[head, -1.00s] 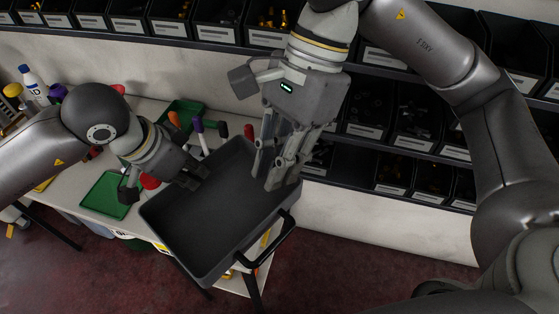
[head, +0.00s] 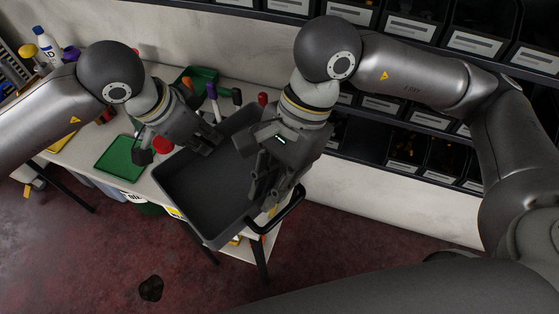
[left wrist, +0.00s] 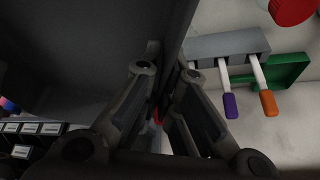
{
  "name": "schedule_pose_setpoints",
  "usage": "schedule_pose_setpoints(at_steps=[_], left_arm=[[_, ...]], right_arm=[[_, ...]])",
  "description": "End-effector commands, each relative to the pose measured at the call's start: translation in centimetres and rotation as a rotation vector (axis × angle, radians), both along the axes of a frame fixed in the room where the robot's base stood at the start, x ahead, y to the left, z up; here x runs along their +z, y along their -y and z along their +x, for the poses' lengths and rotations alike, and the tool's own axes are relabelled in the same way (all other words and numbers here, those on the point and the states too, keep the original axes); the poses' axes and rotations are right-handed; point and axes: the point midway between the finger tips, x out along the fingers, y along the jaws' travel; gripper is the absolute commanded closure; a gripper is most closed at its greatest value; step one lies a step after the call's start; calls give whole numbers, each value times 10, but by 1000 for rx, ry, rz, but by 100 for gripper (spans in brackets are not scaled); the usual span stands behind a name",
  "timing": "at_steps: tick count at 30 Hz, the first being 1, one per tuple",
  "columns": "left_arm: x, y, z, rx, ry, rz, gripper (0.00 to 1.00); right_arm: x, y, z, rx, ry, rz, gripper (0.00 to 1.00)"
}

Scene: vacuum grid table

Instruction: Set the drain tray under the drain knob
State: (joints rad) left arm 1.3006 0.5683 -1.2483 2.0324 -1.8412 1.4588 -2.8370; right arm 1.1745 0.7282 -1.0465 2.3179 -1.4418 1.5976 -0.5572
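The drain tray (head: 205,190) is a dark grey, deep, empty-looking tray with a black bar handle (head: 287,215) on its right end. It overlaps the worktable's near right part in the head view. My left gripper (head: 208,143) is at the tray's far left rim; in the left wrist view its fingers (left wrist: 168,75) lie on both sides of the tray wall (left wrist: 185,35), closed on it. My right gripper (head: 268,192) has its fingers spread over the tray's right end, close to the handle. A red round part (head: 163,145) shows beside the tray; I cannot tell whether it is the drain knob.
The pale worktable (head: 85,150) holds a green tray (head: 120,158), bottles and handled tools. Purple and orange handles (left wrist: 230,105) show in the left wrist view. Bin shelves (head: 400,150) stand behind on the right. A dark spot (head: 151,288) lies on the open red floor.

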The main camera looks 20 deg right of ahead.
Motion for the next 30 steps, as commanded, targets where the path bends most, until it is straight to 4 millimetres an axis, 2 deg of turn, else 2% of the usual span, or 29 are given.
schedule_pose_setpoints(at_steps=[5, 13, 14, 17, 24, 30], left_arm=[[1, 0, 0, 0, 1, -2, 100], [1, 0, 0, 0, 1, -2, 100], [1, 0, 0, 0, 1, -2, 100], [1, 0, 0, 0, 1, -2, 100], [1, 0, 0, -1, 1, -2, 100], [1, 0, 0, 0, 0, -1, 72]], right_arm=[[-10, -4, -2, 0, 0, -1, 86], [-12, -5, -2, 0, 0, 0, 86], [-12, -5, -2, 0, 0, 0, 87], [-12, -4, -2, 0, 0, 0, 100], [-12, -4, -2, 3, 1, 0, 100], [-11, -5, -2, 2, 3, 1, 100]])
